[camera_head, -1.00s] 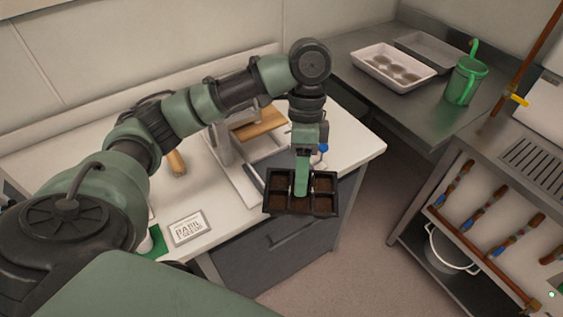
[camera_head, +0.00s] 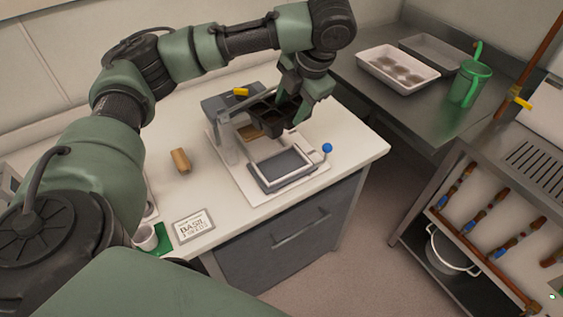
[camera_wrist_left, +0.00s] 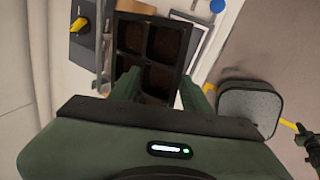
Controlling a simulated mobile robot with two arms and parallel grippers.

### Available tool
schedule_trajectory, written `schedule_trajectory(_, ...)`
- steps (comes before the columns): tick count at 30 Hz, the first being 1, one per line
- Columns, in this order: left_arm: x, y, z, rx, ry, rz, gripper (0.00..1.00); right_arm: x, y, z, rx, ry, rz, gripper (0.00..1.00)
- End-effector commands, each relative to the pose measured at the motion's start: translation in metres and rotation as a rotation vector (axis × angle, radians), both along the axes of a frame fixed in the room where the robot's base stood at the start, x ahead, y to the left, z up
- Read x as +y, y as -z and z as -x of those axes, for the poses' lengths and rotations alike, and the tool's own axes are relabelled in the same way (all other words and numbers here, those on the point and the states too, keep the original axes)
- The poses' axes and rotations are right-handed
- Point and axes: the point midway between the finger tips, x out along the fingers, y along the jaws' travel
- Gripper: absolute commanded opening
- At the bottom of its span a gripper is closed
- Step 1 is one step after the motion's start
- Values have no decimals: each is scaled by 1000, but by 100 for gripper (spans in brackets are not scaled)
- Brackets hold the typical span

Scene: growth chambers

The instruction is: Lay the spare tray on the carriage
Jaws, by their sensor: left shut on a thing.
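The black celled tray (camera_head: 273,118), with brown soil in its cells, is in my left gripper (camera_head: 301,99). It is held above the white device on the bench, partly hidden by the gripper in the head view. In the left wrist view the tray (camera_wrist_left: 150,58) lies between the two green fingers, with the gripper (camera_wrist_left: 160,92) shut on it. The carriage (camera_head: 283,169), a grey rectangular bed with a pale rim, sits empty at the device's front, below and in front of the tray. My right gripper is not in view.
A blue knob (camera_head: 327,148) sticks out at the carriage's right. A white tray (camera_head: 398,70) and a green watering can (camera_head: 469,83) are on the steel counter.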

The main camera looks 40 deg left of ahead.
Motion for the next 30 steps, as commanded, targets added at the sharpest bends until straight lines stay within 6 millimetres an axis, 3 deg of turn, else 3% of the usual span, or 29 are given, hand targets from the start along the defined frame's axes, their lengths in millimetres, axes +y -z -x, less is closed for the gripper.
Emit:
schedule_trajectory(5,9,-9,-5,-5,139,-7,0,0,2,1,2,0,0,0)
schedule_trajectory(12,9,-6,-7,-25,166,-70,0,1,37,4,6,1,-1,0)
schedule_trajectory(17,9,1,-6,-27,163,-97,0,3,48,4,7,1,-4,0)
schedule_trajectory(30,9,111,-4,-25,162,-97,0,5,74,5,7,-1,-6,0)
